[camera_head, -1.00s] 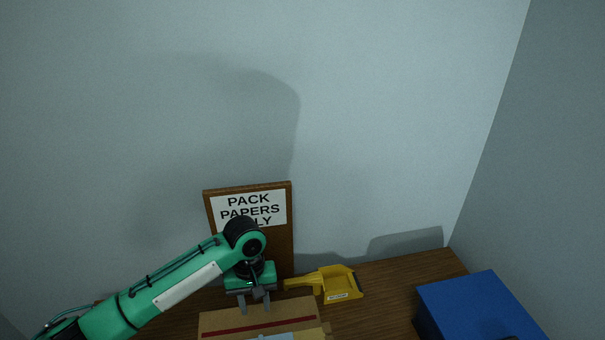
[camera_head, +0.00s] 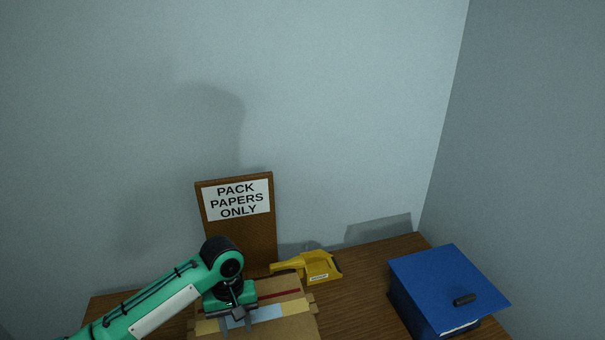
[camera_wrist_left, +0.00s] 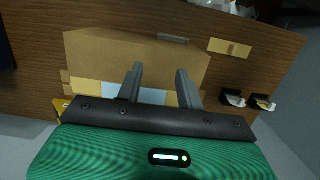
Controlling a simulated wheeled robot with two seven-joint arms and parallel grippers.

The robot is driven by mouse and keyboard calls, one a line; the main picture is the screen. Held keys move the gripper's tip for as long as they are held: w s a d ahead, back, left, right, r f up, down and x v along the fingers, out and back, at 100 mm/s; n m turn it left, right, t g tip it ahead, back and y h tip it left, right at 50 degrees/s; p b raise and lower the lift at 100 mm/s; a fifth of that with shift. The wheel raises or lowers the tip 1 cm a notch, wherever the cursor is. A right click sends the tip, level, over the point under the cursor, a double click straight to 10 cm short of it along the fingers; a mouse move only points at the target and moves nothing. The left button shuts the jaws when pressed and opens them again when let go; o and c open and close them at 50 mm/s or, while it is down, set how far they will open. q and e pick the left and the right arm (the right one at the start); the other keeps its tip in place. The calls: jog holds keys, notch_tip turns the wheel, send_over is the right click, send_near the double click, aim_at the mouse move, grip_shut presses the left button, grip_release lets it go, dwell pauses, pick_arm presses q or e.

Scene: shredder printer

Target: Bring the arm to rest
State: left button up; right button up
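My left arm comes in from the left in the head view. Its gripper (camera_head: 238,324) is over the cardboard box (camera_head: 292,325) on the wooden table (camera_head: 365,270). In the left wrist view the two grey fingers of this gripper (camera_wrist_left: 160,88) stand apart with nothing between them, and the box (camera_wrist_left: 115,55) lies beneath. The box top carries a red stripe, a light blue patch and tan tape. I cannot tell the exact height of the fingers over the box. My right gripper is not in view.
A brown board with a "PACK PAPERS ONLY" sign (camera_head: 237,200) stands at the back. A yellow tool (camera_head: 318,267) lies beside it. A blue box with a dark handle (camera_head: 440,275) is at the right. Some table between them is clear.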

pick_arm(q)
jog(key=s+d+f+m+t+h, duration=0.2)
jog(key=s+f, duration=0.1)
jog(key=s, duration=0.3)
jog(key=s+d+f+m+t+h, duration=0.1)
jog(key=s+d+f+m, duration=0.15)
jog(key=s, duration=0.35)
jog(key=s+a+t+y, duration=0.2)
jog(key=s+a+y, duration=0.1)
jog(key=s+a, duration=0.9)
notch_tip(320, 180, down, 36)
jog(key=s+g+b, duration=0.1)
jog(key=s+b, duration=0.1)
jog(key=b, duration=0.1)
jog(key=s+a+f+m+g+b, duration=0.1)
jog(key=s+a+f+b, duration=0.2)
jog(key=s+f, duration=1.5)
notch_tip(320, 180, down, 3)
jog(key=shift+a+r, duration=0.1)
jog(key=shift+a, duration=0.25)
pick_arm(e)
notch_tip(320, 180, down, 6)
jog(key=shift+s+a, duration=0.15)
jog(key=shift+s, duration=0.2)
